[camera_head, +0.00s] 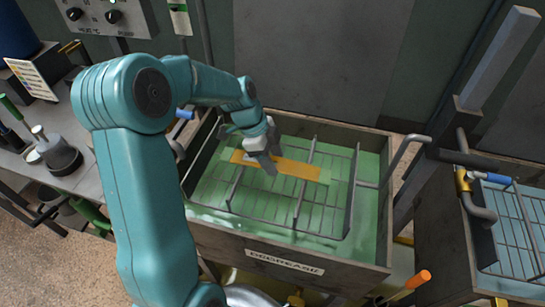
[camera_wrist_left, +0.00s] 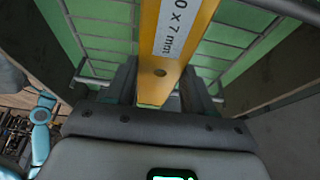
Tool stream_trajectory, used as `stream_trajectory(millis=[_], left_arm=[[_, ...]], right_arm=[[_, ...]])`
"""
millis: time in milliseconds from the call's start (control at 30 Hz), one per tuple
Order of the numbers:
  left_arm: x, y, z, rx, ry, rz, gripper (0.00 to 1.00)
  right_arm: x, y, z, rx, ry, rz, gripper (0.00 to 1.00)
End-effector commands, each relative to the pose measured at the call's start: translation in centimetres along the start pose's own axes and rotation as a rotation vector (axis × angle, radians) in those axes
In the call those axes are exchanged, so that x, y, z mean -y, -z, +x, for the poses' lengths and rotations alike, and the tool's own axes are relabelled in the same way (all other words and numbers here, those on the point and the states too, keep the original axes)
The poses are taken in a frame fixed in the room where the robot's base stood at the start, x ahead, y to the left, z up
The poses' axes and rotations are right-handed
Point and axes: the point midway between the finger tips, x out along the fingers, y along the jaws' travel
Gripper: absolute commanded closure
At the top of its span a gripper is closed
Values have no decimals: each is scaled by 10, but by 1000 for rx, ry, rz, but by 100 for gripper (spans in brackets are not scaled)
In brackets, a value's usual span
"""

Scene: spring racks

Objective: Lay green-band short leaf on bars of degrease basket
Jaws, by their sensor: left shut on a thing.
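An orange-yellow leaf (camera_head: 298,168) lies lengthwise over the wire bars of the degrease basket (camera_head: 353,190), with its far end toward the right. In the left wrist view the leaf (camera_wrist_left: 157,88) has a hole near its end and a white label reading "x 7 mm". A green band is not clearly told apart from the green behind it. My left gripper (camera_head: 265,163) is shut on the leaf's left part; its jaws (camera_wrist_left: 160,85) stand on both sides of it. I cannot tell whether the leaf touches the bars. My right gripper is out of view.
The basket sits in a tank (camera_head: 285,262) of green liquid labelled "DEGREASE". A bent grey handle (camera_head: 405,150) rises at its right. A second tank (camera_head: 510,285) with bluish liquid and a blue-handled valve (camera_head: 492,178) stands at right. A bench with tools is at left.

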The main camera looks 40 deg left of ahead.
Motion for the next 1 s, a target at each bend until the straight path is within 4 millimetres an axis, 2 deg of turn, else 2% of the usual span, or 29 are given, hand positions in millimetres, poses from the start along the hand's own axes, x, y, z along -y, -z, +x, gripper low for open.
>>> stream_trajectory(millis=[300,333,400,667,767,833,900,1000], left_arm=[[1,-3,7,-1,3,1,96],[0,-3,7,0,0,0,40],[0,-2,6,0,0,0,21],[0,-2,6,0,0,0,21],[0,0,0,0,0,0,21],[0,3,-8,0,0,0,21],[1,1,-15,0,5,1,21],[2,1,-40,0,9,1,21]], right_arm=[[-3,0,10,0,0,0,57],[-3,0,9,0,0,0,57],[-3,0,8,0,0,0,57],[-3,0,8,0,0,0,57],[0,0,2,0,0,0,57],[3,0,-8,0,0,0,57],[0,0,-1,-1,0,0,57],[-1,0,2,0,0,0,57]])
